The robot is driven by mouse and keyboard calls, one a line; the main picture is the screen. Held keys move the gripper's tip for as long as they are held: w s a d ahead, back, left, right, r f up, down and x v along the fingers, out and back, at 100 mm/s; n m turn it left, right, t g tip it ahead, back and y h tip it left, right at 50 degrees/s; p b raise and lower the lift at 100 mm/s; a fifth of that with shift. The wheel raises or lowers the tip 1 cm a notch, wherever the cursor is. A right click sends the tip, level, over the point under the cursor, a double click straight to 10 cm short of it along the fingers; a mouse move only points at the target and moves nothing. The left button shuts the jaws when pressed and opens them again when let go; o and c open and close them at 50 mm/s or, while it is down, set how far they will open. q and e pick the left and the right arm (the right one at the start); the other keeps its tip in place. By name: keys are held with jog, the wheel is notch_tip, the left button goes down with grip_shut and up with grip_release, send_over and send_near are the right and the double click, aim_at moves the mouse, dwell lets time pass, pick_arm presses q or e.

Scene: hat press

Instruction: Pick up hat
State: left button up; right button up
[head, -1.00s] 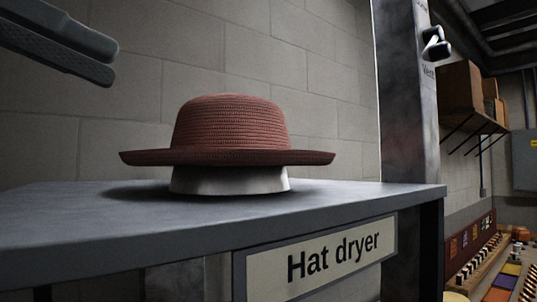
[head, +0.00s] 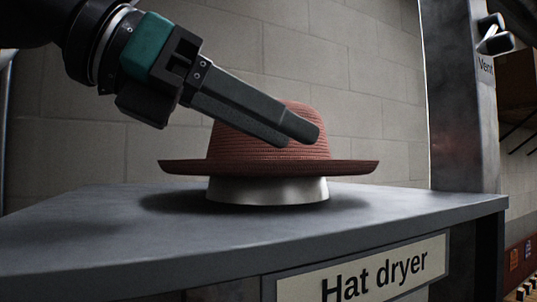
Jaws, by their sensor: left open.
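A reddish-brown woven hat (head: 312,170) with a wide brim sits upright on a white block (head: 268,191) on the grey table (head: 120,225). My left gripper (head: 300,135) reaches in from the upper left, its fingers pointing down to the right. It is open and empty. In the picture its fingers overlap the hat's crown and hide part of it. I cannot tell whether they touch the hat. My right gripper is not in view.
A sign reading "Hat dryer" (head: 384,273) is on the table's front. A metal post (head: 458,110) with a "Vent" label rises at the right. A block wall (head: 370,70) stands behind. The tabletop left of the hat is clear.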

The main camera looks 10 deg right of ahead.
aim_at(312, 148)
pick_arm(q)
jog(key=p+x, duration=0.1)
jog(key=x, duration=0.3)
jog(key=shift+w+d+f, duration=0.15)
jog(key=shift+d, duration=0.15)
jog(key=shift+a, duration=0.1)
grip_shut()
